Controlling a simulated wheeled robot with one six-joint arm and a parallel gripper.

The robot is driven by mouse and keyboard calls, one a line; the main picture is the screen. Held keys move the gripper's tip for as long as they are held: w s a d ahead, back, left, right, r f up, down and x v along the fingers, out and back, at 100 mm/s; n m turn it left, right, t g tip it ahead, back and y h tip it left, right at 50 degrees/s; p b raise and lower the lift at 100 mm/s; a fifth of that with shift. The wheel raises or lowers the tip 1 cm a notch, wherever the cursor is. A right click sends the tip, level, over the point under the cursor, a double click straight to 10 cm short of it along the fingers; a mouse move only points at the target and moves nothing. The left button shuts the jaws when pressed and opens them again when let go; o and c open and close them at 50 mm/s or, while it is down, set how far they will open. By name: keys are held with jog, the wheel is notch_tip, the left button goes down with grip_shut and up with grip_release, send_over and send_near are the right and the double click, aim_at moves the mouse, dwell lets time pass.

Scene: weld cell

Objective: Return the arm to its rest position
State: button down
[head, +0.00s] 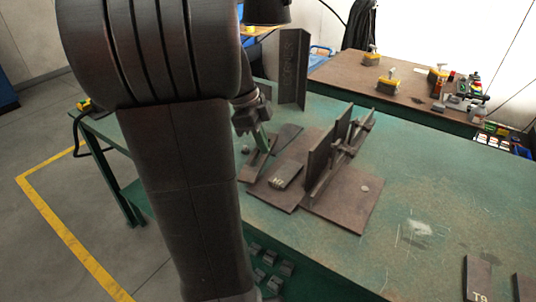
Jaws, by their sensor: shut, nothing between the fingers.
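My arm fills the left and middle foreground of the head view, with a thick dark link rising to a large rounded joint. A dark wrist part of mine shows at the top. My gripper (260,137) shows only partly past the right edge of the arm link, low over the left end of the fixture parts. It is shut, with nothing seen in it. The arm hides the rest of it.
The green table (420,185) holds flat brown plates (345,200) with upright plates and clamps, beside an upright angle piece (293,65). Dark plates (478,278) lie front right. A brown bench (400,80) with yellow-based tools stands behind. Open floor lies left.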

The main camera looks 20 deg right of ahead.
jog(key=shift+w+a+r, duration=0.1)
jog(key=shift+a+r, duration=0.1)
jog(key=shift+r, duration=0.4)
jog(key=b+x, duration=0.2)
jog(key=x, duration=0.7)
jog(key=shift+w+a+f, duration=0.25)
jog(key=shift+w+a, duration=0.1)
jog(key=shift+a, duration=0.25)
jog(key=shift+w+a+f, duration=0.25)
jog(key=shift+w+a, duration=0.1)
jog(key=shift+a, duration=0.25)
jog(key=shift+w+a, duration=0.2)
jog(key=shift+a, duration=0.2)
jog(key=shift+d, duration=0.15)
